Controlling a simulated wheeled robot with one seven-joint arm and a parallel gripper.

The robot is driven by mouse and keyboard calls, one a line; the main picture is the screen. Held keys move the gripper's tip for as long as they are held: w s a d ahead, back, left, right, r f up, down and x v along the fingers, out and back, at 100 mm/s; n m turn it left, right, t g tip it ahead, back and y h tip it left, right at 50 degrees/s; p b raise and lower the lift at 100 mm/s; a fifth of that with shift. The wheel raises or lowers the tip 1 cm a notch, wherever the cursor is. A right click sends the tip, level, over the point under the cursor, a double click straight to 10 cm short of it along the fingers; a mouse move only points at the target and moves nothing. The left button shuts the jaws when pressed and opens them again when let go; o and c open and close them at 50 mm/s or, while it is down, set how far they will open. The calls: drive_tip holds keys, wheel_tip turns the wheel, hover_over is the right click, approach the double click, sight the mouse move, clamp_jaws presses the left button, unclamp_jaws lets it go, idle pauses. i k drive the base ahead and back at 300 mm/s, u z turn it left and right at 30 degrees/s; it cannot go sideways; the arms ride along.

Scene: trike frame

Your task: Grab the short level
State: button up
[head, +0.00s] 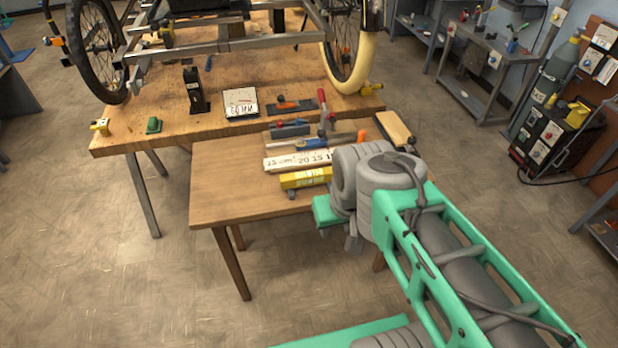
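A short yellow bar with dark markings (305,178), which looks like the short level, lies near the front of the small wooden table (225,195). Its right end is close to my arm in the picture. The end of my arm, with my gripper (336,218), is over the table's front right part, just right of and in front of the yellow bar. My arm's grey joints hide most of the gripper, so its fingers cannot be made out. I see nothing clearly held in it.
A white ruler (297,161) lies right behind the yellow bar, with several hand tools behind it. A wood-topped brush or block (393,127) lies at the back right. The workbench (150,110) with the trike frame stands behind. The small table's left part is bare.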

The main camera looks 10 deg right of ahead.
sight(303, 179)
drive_tip(key=z, duration=0.05)
drive_tip(key=k, duration=0.5)
drive_tip(key=u, duration=1.1)
drive_tip(key=i, duration=0.6)
drive_tip(key=u, duration=0.45)
drive_tip(key=i, duration=1.05)
drive_tip(key=z, duration=0.6)
